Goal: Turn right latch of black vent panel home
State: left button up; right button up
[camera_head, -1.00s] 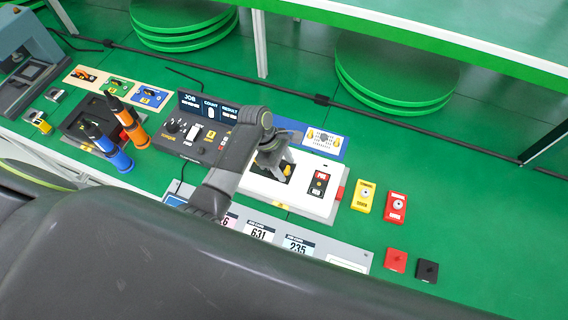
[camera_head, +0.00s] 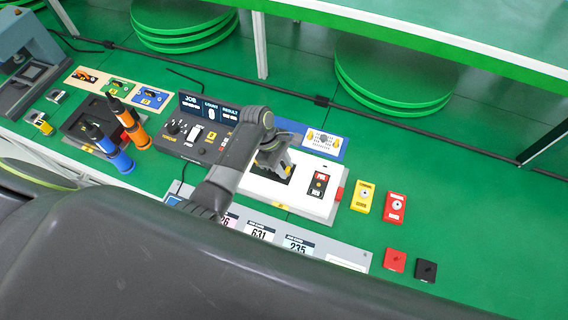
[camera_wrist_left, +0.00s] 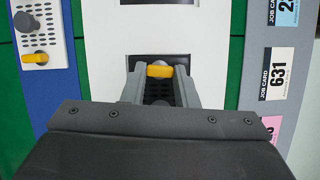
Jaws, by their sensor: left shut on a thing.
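A white box (camera_head: 262,187) stands on the green bench. In the left wrist view, the black vent panel (camera_wrist_left: 158,92) shows partly in the box's opening, between my fingers. A yellow latch (camera_wrist_left: 160,71) lies crosswise between the fingertips of my left gripper (camera_wrist_left: 158,76), which is shut on it. In the camera_head view, my left gripper (camera_head: 275,168) is down at the opening, and its fingers hide the latch and most of the panel. I cannot tell whether the latch is seated. My right gripper is not in view.
A pale perforated plate with yellow latches (camera_head: 324,138) lies on a blue mat behind the box. A black console (camera_head: 195,140) stands at left. Yellow (camera_head: 362,197) and red (camera_head: 394,207) small boxes stand at right. Job cards (camera_head: 297,245) lie in front. The far right bench is clear.

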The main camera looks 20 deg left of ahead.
pick_arm(q)
jog(key=shift+w+r+m+g+p, duration=0.1)
jog(key=shift+r+m+g+p, duration=0.1)
jog(key=shift+m+p, duration=0.35)
jog(key=shift+w+r+m+g+p, duration=0.1)
jog(key=shift+m+g+p, duration=0.1)
jog(key=shift+m+p, duration=0.3)
jog(key=m, duration=0.2)
jog(key=m+g+p, duration=0.1)
jog(key=shift+w+d+f+m+y, duration=0.1)
jog(key=shift+f+m+y, duration=0.05)
jog(key=shift+m+y, duration=0.25)
jog(key=m, duration=0.2)
jog(key=m+g+y+p, duration=0.1)
jog(key=m, duration=0.1)
jog(key=shift+w+d+m+g, duration=0.1)
jog(key=shift+d+m+g, duration=0.05)
jog(key=shift+m+g, duration=0.15)
jog(key=m+y, duration=0.1)
jog(key=m, duration=0.1)
jog(key=m+y+p, duration=0.1)
jog(key=m, duration=0.2)
jog(key=shift+d+f+m, duration=0.1)
jog(key=shift+d+m, duration=0.1)
jog(key=shift+m, duration=0.05)
jog(key=shift+w+y, duration=0.1)
jog(key=shift+y, duration=0.2)
jog(key=o, duration=1)
jog(key=shift+g, duration=0.3)
